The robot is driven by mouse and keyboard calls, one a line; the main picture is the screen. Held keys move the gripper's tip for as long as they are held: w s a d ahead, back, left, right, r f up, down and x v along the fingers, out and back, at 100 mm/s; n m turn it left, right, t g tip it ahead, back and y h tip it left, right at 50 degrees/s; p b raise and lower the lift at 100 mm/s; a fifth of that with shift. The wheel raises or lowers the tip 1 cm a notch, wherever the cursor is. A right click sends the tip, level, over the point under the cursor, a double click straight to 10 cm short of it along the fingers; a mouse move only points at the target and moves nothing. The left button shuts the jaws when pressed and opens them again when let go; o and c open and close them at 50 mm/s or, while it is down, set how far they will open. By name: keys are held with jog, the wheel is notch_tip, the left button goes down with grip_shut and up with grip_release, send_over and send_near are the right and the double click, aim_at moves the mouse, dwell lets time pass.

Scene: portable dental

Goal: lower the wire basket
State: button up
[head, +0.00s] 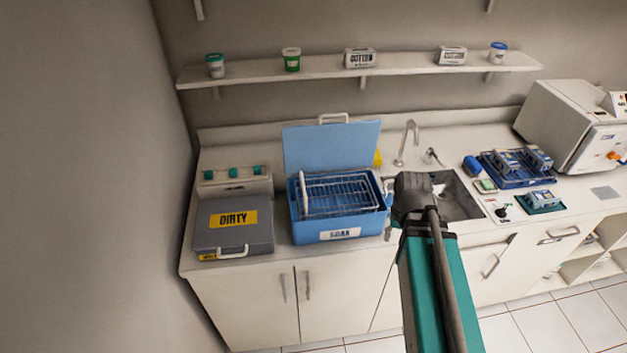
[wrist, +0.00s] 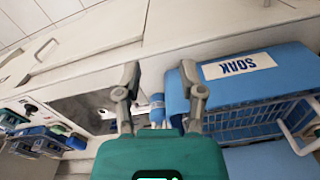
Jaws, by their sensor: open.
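The wire basket (head: 340,192) is a pale wire rack in the open blue SOAK tub (head: 297,232); a white bar stands at its left end. How deep it sits is hard to tell. In the wrist view the basket (wrist: 250,122) shows beyond the tub's labelled wall (wrist: 225,92). My gripper (wrist: 160,88) is open and empty, its two fingers spread beside the tub's right side. A small blue piece (wrist: 157,110) by the tub's side shows between the fingers; whether they touch it is unclear. In the head view my arm hides most of the fingers.
The tub's blue lid (head: 330,146) stands open behind it. A grey DIRTY box (head: 233,225) is to the left. A sink (head: 455,200) with a tap (head: 407,143) is to the right, then blue trays (head: 517,168) and a white machine (head: 570,125). A shelf (head: 325,76) runs above.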

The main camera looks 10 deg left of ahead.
jog(key=w+a+r+n+y+p, duration=0.1)
jog(key=w+a+r+p, duration=0.8)
jog(key=w+a, duration=0.15)
notch_tip(320, 180, up, 8)
jog(key=n+y+p, duration=0.1)
jog(key=n+p, duration=0.1)
jog(key=p, duration=0.5)
send_over(303, 183)
jog(key=d, duration=0.3)
jog(key=shift+w+a+f+g, duration=0.1)
jog(key=shift+w+g, duration=0.2)
jog(key=shift+w, duration=0.15)
jog(key=shift+f, duration=0.15)
jog(key=f+b, duration=0.4)
jog(key=a+f+b, duration=0.1)
jog(key=f+b, duration=0.4)
jog(key=a+f+b, duration=0.1)
jog(key=f+b, duration=0.3)
jog(key=shift+s+a+f+b, duration=0.15)
jog(key=shift+s+a+b, duration=0.1)
jog(key=shift+s+b, duration=0.15)
jog(key=shift+c, duration=0.2)
grip_shut()
